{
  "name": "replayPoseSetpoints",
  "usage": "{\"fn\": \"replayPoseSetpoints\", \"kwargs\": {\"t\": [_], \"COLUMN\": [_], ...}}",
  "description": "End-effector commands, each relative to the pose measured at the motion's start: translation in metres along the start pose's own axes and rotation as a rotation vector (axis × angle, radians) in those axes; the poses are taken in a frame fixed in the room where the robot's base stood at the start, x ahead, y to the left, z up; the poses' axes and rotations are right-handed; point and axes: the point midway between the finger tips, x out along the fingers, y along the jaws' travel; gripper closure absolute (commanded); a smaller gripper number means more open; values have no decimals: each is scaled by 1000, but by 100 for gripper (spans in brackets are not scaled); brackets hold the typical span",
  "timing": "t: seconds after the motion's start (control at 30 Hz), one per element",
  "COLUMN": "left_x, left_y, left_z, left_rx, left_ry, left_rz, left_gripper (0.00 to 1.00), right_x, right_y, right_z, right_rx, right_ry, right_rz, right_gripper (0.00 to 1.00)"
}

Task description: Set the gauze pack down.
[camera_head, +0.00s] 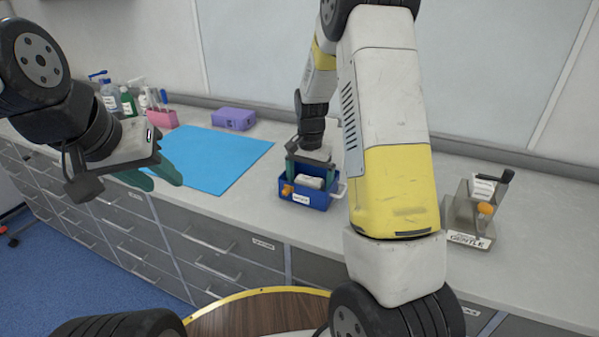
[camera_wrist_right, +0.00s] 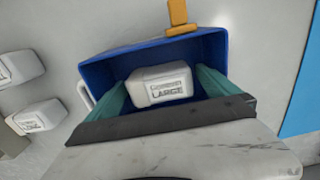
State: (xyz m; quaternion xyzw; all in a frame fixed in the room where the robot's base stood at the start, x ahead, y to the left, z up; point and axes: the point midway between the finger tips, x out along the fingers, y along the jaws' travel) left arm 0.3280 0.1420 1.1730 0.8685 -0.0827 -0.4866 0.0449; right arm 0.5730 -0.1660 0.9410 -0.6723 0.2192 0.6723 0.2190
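The gauze pack (camera_wrist_right: 162,87), a white block marked LARGE, is within the walls of a blue bin (camera_head: 314,201); it also shows in the head view (camera_head: 311,183). My right gripper (camera_head: 310,172) reaches down into the bin from above. In the right wrist view its teal fingers (camera_wrist_right: 162,80) flank the pack closely on both sides and appear shut on it. Whether the pack's underside touches the bin floor is hidden. My left gripper (camera_head: 167,184) is open and empty, in the air at the left above the counter's front edge.
A metal dispenser marked GENTLE (camera_head: 468,213) stands right of the bin, with white packs on it. Two white packs (camera_wrist_right: 38,116) lie outside the bin in the wrist view. A blue mat (camera_head: 215,158), purple box (camera_head: 233,119) and bottles (camera_head: 127,101) are to the left.

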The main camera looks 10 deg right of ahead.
Motion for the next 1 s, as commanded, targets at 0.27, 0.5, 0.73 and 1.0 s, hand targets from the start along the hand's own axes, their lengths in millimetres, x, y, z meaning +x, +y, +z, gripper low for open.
{"fn": "replayPoseSetpoints", "kwargs": {"t": [0.27,0.5,0.73,1.0], "left_x": [0,0,0,0], "left_y": [0,0,0,0], "left_z": [0,0,0,0], "left_rx": [0,0,0,0], "left_ry": [0,0,0,0], "left_rz": [0,0,0,0], "left_gripper": [64,64,64,64], "right_x": [-1,-30,-81,-118], "right_y": [0,-1,-1,0], "right_z": [0,-1,0,0], "right_rx": [0,0,0,-1], "right_ry": [1,4,4,1], "right_rz": [0,-4,-4,-1], "right_gripper": [1,1,1,1]}}
